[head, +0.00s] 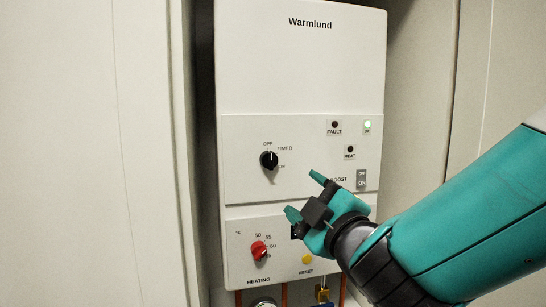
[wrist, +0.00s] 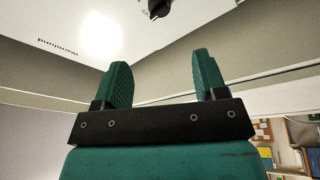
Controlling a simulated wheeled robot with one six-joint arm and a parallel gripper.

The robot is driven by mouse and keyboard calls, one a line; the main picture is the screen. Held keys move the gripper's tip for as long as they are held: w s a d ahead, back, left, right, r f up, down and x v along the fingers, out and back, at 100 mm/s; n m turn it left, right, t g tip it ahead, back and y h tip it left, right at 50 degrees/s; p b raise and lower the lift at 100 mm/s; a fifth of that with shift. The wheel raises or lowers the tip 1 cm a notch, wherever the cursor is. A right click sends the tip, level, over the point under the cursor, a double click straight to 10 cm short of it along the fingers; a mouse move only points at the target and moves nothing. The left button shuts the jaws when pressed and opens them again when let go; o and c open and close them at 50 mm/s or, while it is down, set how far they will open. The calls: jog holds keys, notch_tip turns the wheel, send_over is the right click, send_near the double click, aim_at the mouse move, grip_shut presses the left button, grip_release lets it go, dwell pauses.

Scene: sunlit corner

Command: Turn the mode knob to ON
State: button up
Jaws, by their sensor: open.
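The black mode knob (head: 268,160) is on the front of the white Warmlund unit, with OFF above it, TIMED at its upper right and ON at its lower right. A pale mark shows on the upper part of the knob; its exact setting is too small to be sure of. My gripper (head: 304,195) is open and empty, below and to the right of the knob, apart from it. In the wrist view, the two green fingers (wrist: 158,62) stand wide apart with nothing between them. A black knob (wrist: 158,8) shows at the top edge there, partly cut off.
A red temperature knob (head: 258,250) and a yellow reset button (head: 307,259) sit on the lower panel. A boost switch (head: 361,180) is right of my gripper. Cabinet walls (head: 150,150) flank the unit. Pipes run below it.

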aim_at(272, 164)
jog(key=p+x, duration=0.5)
jog(key=x, duration=0.1)
jog(key=p+x, duration=0.5)
jog(key=x, duration=0.2)
jog(key=shift+w+d+r, duration=0.1)
jog(key=shift+w+r, duration=0.05)
jog(key=shift+r, duration=0.1)
jog(key=shift+w+a+f+p, duration=0.1)
jog(key=shift+w+a+p, duration=0.15)
jog(key=shift+w+p, duration=0.2)
jog(key=c, duration=0.9)
